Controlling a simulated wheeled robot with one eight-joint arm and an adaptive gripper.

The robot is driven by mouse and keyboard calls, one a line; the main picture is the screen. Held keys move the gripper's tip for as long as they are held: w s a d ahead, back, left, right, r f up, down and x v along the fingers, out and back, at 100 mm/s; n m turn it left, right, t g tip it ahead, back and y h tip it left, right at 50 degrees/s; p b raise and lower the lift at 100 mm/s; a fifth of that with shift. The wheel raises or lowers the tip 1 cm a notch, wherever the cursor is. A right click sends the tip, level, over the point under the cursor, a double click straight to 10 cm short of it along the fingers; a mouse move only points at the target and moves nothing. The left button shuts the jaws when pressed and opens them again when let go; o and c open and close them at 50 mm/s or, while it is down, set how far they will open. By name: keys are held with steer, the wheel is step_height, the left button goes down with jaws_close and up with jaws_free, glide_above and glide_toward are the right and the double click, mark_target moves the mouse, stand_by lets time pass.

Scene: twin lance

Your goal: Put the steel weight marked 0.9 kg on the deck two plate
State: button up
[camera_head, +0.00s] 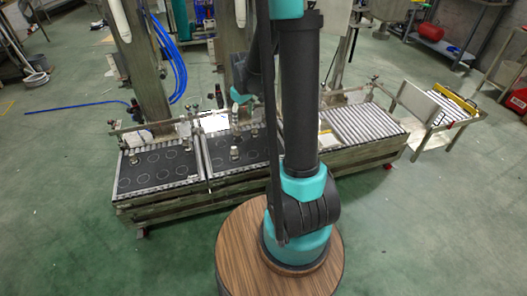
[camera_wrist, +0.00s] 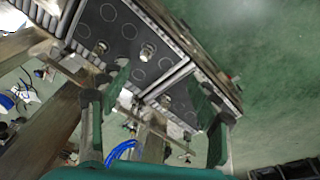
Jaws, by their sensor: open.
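Two black plates with circle outlines lie side by side on a long bench, a left plate (camera_head: 160,182) and a right plate (camera_head: 222,166). A small steel weight (camera_head: 234,153) stands upright on the right plate; it also shows in the wrist view (camera_wrist: 147,51). A second small weight (camera_wrist: 101,47) stands on the same plate, and another (camera_wrist: 165,100) is on the neighbouring plate. No mass or deck marking is readable. My gripper (camera_wrist: 162,88) is open and empty above the plates, its fingers spread; in the head view the arm partly hides it.
A roller section (camera_head: 362,124) fills the right of the bench, with a cart (camera_head: 438,106) beyond its end. Posts and a rail stand along the bench's back edge. Blue hoses (camera_head: 178,72) hang behind. Green floor in front is clear.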

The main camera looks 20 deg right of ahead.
steer(key=s+d+r+m+t, duration=0.1)
steer(key=s+m, duration=0.5)
steer(key=s, duration=1.7)
steer(key=shift+d+r+t, duration=0.2)
steer(key=shift+r+t, duration=0.05)
steer(key=shift+t, duration=0.25)
